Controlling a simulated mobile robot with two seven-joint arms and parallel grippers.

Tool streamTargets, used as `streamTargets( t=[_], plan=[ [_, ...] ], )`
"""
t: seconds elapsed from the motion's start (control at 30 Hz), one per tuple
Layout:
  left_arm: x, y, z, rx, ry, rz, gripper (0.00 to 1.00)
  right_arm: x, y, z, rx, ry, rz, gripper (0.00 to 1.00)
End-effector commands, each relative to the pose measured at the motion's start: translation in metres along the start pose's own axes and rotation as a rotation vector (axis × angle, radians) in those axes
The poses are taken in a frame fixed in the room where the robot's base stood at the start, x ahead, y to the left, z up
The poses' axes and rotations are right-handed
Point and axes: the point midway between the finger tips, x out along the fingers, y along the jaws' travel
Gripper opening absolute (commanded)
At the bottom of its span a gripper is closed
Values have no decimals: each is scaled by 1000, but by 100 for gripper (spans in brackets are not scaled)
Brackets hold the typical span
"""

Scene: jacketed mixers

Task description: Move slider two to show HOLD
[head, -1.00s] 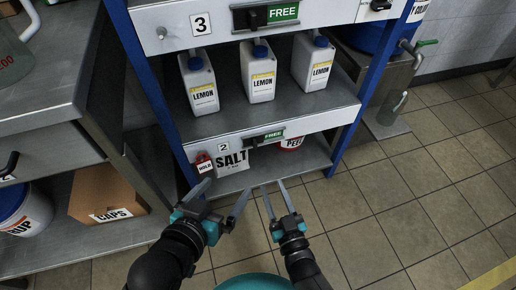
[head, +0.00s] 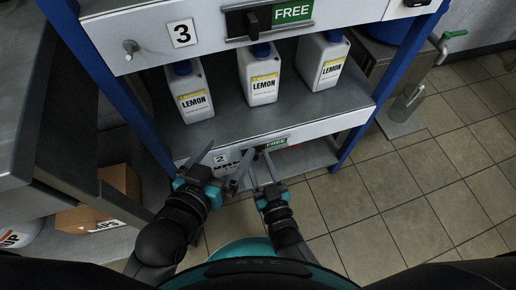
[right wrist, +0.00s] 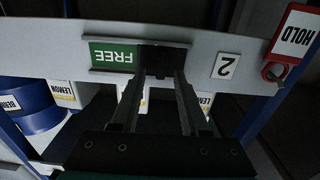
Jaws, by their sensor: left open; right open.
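Slider two is on the lower shelf's front rail, with a dark knob (right wrist: 158,58) beside a green FREE panel (right wrist: 112,54). In the upside-down right wrist view, the number 2 plate (right wrist: 226,66) is to its right. In the head view FREE (head: 277,143) and the 2 plate (head: 220,158) show, the knob partly hidden by my gripper. My right gripper (head: 258,157) is open, its fingertips at the knob; contact is unclear. My left gripper (head: 229,158) is open in front of the rail near the 2 plate.
A red tag reading HOLD (right wrist: 292,42) hangs at the rail end. Lemon bottles (head: 259,80) stand on the shelf above. Slider three (head: 257,22) on the upper rail shows FREE.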

Motion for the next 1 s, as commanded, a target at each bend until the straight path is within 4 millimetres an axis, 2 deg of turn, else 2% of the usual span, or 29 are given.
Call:
streamTargets(
  t=[0.33,0.73,1.0],
  plan=[
    [-2,2,5,-4,-7,3,100,0,-1,0,0,-1,0,45],
    [-2,2,7,-5,-13,4,100,0,-1,0,-1,-1,-1,1],
    [-1,2,5,-2,-8,4,100,0,-1,0,-1,-1,-1,0]
  ],
)
